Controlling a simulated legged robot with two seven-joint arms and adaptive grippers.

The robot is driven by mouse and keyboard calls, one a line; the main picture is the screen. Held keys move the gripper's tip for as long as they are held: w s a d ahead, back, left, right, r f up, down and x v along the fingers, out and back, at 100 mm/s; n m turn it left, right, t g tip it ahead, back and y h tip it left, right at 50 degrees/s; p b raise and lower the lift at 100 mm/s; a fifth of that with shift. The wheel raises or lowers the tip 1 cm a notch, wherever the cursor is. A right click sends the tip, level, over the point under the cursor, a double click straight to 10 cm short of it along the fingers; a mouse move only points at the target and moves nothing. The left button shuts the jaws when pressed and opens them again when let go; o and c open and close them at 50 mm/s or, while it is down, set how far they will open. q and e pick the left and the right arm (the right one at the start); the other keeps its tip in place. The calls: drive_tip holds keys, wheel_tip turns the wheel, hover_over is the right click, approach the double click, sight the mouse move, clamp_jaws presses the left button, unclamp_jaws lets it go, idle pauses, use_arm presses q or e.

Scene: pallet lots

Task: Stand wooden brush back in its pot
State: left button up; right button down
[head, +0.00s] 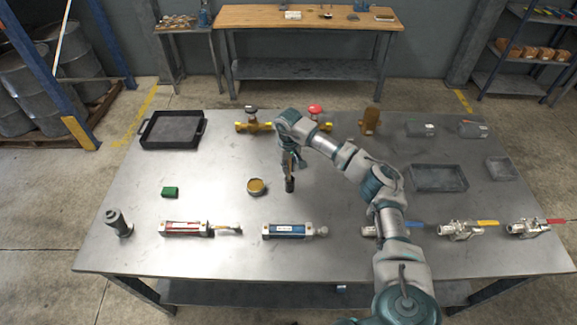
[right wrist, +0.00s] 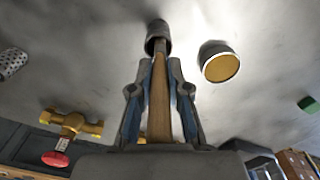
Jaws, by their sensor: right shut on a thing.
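My right gripper (head: 290,167) points down over the middle of the table and is shut on the wooden brush, whose pale brown shaft (right wrist: 159,105) shows between the fingers in the right wrist view. At the shaft's lower end is a narrow dark cylinder (head: 290,185), also in the right wrist view (right wrist: 158,38). I cannot tell whether it is a pot around the shaft or the brush's own dark end. A short round tin (head: 256,187) with an ochre top stands just left of it, apart from the brush; it also shows in the right wrist view (right wrist: 219,62). My left gripper is not in view.
A green block (head: 170,192) and a grey cylinder (head: 118,223) are at left. Red (head: 185,229) and blue (head: 288,231) labelled cylinders lie in front. Valves (head: 461,230) are at front right, brass valves (head: 252,125) behind. Dark trays (head: 172,131) (head: 439,178) sit at back left and right.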

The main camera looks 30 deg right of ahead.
drive_tip(key=shift+f+b, duration=0.85)
drive_tip(key=shift+f, duration=0.55)
drive_tip(key=c, duration=1.1)
unclamp_jaws()
drive_tip(key=shift+o, duration=0.5)
drive_tip(key=o, duration=0.4)
